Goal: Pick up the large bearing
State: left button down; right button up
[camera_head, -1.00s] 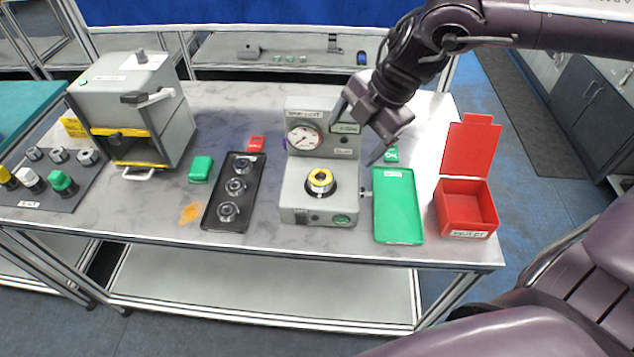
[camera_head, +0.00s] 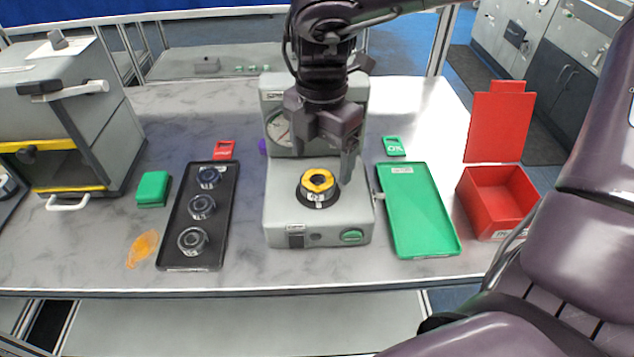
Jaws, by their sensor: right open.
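Three metal ring bearings lie in a row in the black tray: a far one (camera_head: 209,177), a middle one (camera_head: 201,207) and a near one (camera_head: 192,241). I cannot tell for sure which is the large one. The grey testing machine (camera_head: 283,222) carries a round black fixture with a yellow top (camera_head: 318,181). My right gripper (camera_head: 324,165) is open and points down, in front of the machine's gauge and just above the yellow-topped fixture. Its hand hides part of the gauge. My left gripper is not in view.
The black tray (camera_head: 176,256) lies left of the machine, with a green block (camera_head: 153,188) and orange patch (camera_head: 142,248) beyond. A green tray (camera_head: 420,210) and open red box (camera_head: 500,200) stand right. A grey cabinet (camera_head: 75,115) stands far left.

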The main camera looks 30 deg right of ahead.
aim_at(318, 183)
jog(key=f, duration=0.4)
jog(key=shift+w+a+p, duration=0.1)
jog(key=shift+a+p, duration=0.15)
jog(key=shift+p, duration=0.15)
jog(key=shift+f, duration=0.2)
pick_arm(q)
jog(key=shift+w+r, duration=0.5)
pick_arm(e)
jog(key=c, duration=1.3)
